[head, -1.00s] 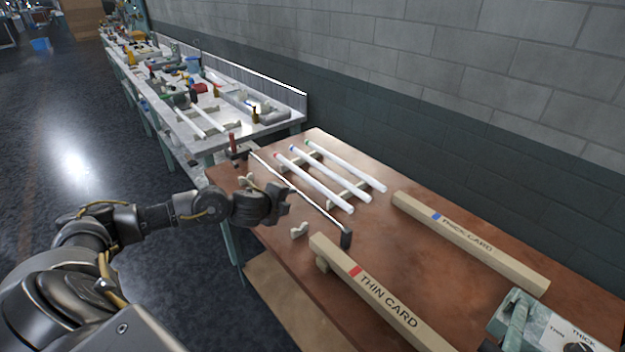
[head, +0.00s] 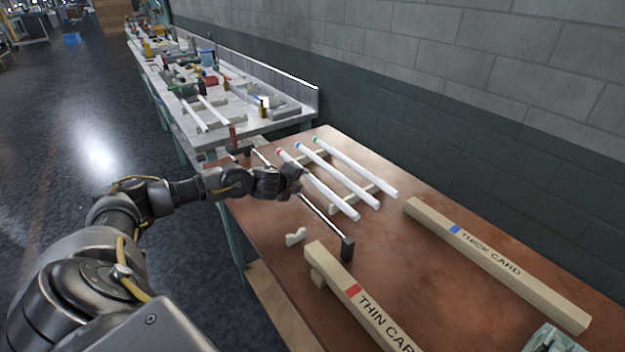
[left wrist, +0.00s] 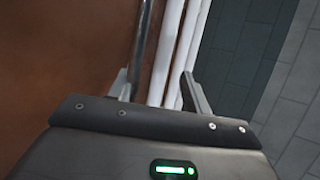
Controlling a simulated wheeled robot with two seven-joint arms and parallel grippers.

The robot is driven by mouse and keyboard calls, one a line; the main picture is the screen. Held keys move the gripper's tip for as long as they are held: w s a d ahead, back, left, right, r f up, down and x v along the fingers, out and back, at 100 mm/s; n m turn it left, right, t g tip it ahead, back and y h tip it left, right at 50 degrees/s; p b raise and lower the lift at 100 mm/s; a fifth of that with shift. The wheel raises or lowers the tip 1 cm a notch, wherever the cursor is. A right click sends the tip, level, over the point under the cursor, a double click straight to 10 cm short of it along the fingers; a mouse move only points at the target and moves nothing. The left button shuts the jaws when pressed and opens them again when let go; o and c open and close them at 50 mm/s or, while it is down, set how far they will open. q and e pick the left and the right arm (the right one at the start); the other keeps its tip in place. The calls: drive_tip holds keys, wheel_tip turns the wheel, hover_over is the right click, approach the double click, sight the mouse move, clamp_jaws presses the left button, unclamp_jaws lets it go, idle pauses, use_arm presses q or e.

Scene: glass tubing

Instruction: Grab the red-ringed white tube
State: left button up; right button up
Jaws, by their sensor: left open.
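The red-ringed white tube (head: 336,198) lies on pale rests on the brown table, nearest my arm of three parallel white tubes. Its red ring (head: 281,153) is at the far end. The blue-ringed tube (head: 345,177) and green-ringed tube (head: 360,168) lie beside it. My left gripper (head: 295,181) is beside the red-ringed tube near the thin metal rod, and hides part of the rod. In the left wrist view the left gripper (left wrist: 157,92) is open, with the rod and white tubes showing between its fingers. No ring shows there. My right gripper is not in view.
The metal rod (head: 322,217) ends in a dark block (head: 347,249). A THIN CARD bar (head: 350,290) and a THICK CARD bar (head: 490,260) lie closer to me. A small pale rest (head: 296,236) stands on the table. A cluttered bench (head: 215,110) and a wall lie beyond.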

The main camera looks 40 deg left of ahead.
sight(308, 177)
use_arm(q)
drive_tip(key=shift+w+f, duration=0.15)
drive_tip(key=shift+w, duration=0.15)
drive_tip(key=shift+w+a+p, duration=0.1)
drive_tip(key=shift+w+p, duration=0.2)
drive_tip(key=shift+w, duration=0.1)
drive_tip(key=x, duration=0.4)
drive_tip(key=shift+w+p, duration=0.15)
drive_tip(key=shift+p, duration=0.2)
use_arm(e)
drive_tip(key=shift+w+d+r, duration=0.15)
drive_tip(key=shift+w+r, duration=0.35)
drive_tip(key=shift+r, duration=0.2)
use_arm(q)
clamp_jaws()
